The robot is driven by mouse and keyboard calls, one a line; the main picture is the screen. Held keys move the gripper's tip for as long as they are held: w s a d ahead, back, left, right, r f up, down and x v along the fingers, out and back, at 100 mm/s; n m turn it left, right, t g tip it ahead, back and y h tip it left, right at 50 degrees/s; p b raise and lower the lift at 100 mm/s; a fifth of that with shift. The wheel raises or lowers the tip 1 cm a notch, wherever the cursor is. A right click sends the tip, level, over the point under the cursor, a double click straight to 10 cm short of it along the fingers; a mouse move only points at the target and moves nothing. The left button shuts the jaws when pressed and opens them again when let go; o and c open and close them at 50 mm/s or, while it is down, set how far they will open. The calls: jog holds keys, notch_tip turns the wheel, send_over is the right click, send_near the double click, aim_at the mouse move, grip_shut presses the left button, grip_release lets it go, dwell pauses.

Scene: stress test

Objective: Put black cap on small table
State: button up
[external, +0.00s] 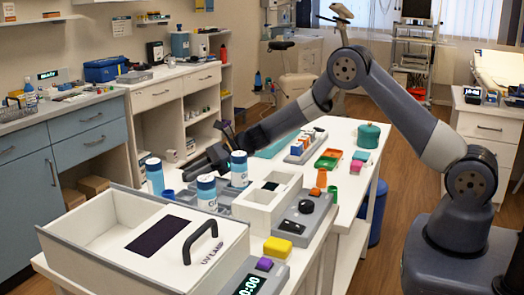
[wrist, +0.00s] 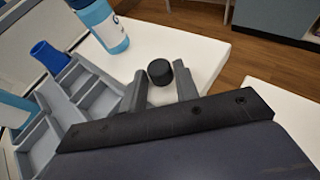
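The black cap (wrist: 159,73), a short round cylinder, stands on the white table (wrist: 205,60) in the wrist view. It is near the table's edge, between or just beyond the tips of my gripper (wrist: 161,80). The fingers are apart, one on each side of the cap, with a visible gap to it; I see no grip. In the external view my gripper (external: 214,156) is low over the table's far left side, behind the blue-capped bottles. The cap is not distinguishable there, probably hidden by the bottles. I cannot tell for sure which surface is the small table.
A grey compartment rack (wrist: 75,88) is left of the fingers. Another white surface (wrist: 290,110) lies across a floor gap.

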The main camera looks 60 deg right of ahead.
jog(key=shift+r, duration=0.15)
jog(key=shift+s+d+r, duration=0.1)
jog(key=shift+d, duration=0.05)
jog(key=b+v, duration=0.1)
jog(key=v, duration=1)
jog(key=shift+s, duration=0.25)
